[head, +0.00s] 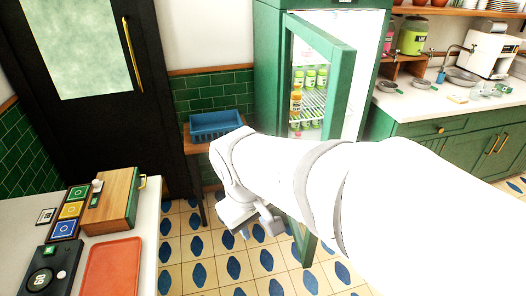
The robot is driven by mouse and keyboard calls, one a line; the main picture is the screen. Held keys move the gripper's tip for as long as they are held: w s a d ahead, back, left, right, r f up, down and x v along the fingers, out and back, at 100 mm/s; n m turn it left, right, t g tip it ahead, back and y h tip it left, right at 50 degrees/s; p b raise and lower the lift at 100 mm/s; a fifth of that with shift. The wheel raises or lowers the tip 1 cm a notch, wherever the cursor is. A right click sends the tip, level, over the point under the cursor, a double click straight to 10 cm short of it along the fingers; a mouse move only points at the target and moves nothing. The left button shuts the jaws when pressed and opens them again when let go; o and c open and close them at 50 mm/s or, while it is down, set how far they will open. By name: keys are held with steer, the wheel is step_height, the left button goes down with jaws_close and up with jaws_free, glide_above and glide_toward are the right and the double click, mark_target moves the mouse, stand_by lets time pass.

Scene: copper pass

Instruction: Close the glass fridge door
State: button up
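The glass fridge door (334,95) has a green frame and stands open, swung out toward me from the green fridge (268,60). Cans and bottles on shelves show through its glass. The bright white fridge interior (368,45) shows to the right of the door. My white arm crosses in front of the lower door and hides much of it. My gripper (262,222) hangs low, to the left of the door's lower part, over the tiled floor. Its fingers are small and partly hidden, so I cannot tell their opening or any contact with the door.
A blue basket (215,124) stands on a small wooden table (196,147) left of the fridge. A counter with a red tray (111,268) and a wooden box (112,200) is at lower left. Green cabinets (470,148) stand at right. Patterned floor (205,255) is open between.

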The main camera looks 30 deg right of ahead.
steer(key=w+d+f+n+g+h+b, duration=0.2)
steer(key=d+f+n+g+h, duration=0.1)
steer(key=d+h, duration=0.15)
steer(key=w+d+f+n+g+h+b, duration=0.1)
steer(key=w+d+f+n+g+h, duration=0.15)
steer(key=d, duration=0.35)
steer(key=w+d+f+n+t+h+b, duration=0.1)
steer(key=w+d+f+n+h+b, duration=0.15)
steer(key=w+n+h, duration=0.25)
steer(key=w+d+f+n+t+h+b, duration=0.1)
steer(key=w+d+f+n+h, duration=0.1)
steer(key=w+d+n+h, duration=0.3)
steer(key=shift+m+y, duration=0.35)
steer(key=shift+y, duration=0.15)
steer(key=d, duration=0.3)
steer(key=d+p, duration=0.1)
steer(key=d, duration=0.2)
steer(key=shift+r, duration=0.2)
steer(key=shift+c, duration=0.2)
jaws_close()
steer(key=shift+a, duration=0.15)
